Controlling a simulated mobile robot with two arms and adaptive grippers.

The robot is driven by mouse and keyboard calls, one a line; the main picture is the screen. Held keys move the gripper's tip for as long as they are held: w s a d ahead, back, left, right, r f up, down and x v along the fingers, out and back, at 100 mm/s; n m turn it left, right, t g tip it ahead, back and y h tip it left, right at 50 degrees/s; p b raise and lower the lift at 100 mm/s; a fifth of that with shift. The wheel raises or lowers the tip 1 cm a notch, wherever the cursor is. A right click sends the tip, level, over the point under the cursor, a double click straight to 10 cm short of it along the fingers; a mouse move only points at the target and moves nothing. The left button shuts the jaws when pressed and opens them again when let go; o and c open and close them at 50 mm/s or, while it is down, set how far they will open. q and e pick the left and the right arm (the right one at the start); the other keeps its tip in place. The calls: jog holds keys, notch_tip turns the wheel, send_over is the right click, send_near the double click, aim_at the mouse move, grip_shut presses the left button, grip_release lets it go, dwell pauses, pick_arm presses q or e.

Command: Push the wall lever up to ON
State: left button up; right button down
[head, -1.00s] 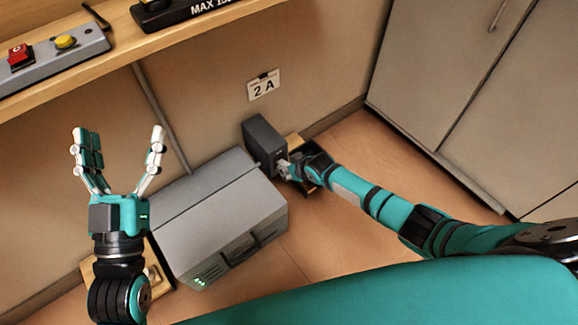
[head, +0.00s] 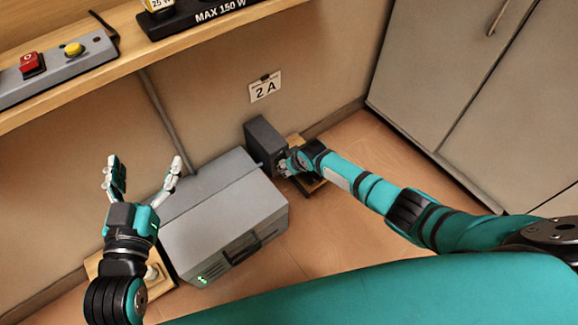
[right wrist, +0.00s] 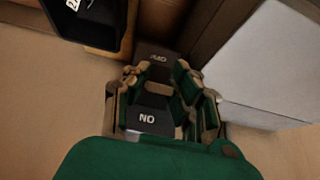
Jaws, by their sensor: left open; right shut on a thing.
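The dark grey wall lever box (head: 265,138) is mounted low on the wall, just beyond a large grey cabinet. In the right wrist view its dark face (right wrist: 150,120) shows an upside-down ON label nearer the camera and an OFF label farther away. My right gripper (head: 284,163) is at the front of the box; its fingers (right wrist: 152,88) are closed between the two labels. They are shut on what seems to be the lever, which they mostly hide, so its exact angle cannot be told. My left gripper (head: 146,178) is open and empty, left of the cabinet.
The grey cabinet (head: 225,215) with green lights stands left of the lever box. A shelf (head: 120,60) with a red and yellow button panel (head: 55,62) runs overhead.

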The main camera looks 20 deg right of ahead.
jog(key=c, duration=1.1)
grip_release()
jog(key=shift+d, duration=0.1)
jog(key=shift+r, duration=0.1)
jog(key=v, duration=1.1)
jog(key=shift+s+d+r, duration=0.1)
jog(key=shift+s+r, duration=0.15)
jog(key=shift+r, duration=0.1)
